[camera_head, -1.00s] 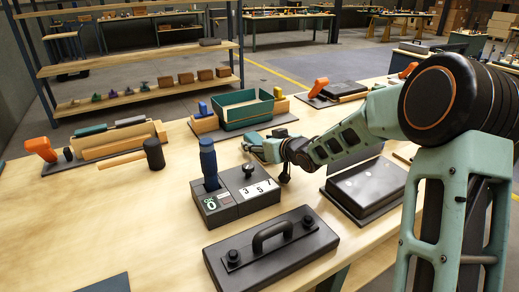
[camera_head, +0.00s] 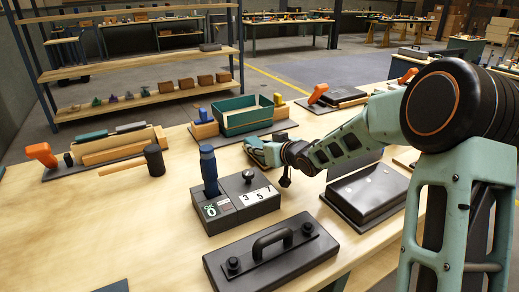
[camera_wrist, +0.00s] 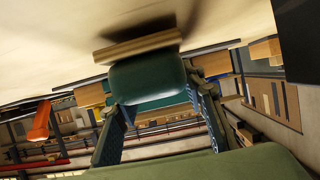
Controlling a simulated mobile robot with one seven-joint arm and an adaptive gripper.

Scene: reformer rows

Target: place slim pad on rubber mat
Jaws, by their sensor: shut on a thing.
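My gripper (camera_head: 262,152) is low over the middle of the bench in the head view, beyond the grey counter box. In the wrist view its two fingers (camera_wrist: 160,125) close on a dark green, round-cornered slim pad (camera_wrist: 148,80). A tan strip (camera_wrist: 137,47) shows along the pad's far edge, with a shadow on the bench beside it. In the head view the pad cannot be made out clearly. A flat dark sheet (camera_head: 113,286), perhaps the rubber mat, is cut off at the bottom left edge.
The counter box (camera_head: 233,202) with its blue upright handle and a black handled plate (camera_head: 272,255) stand in front. A green crate (camera_head: 247,118) is behind my gripper, a black block (camera_head: 367,192) to its right. A mallet (camera_head: 153,160) lies left. The front-left bench is bare.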

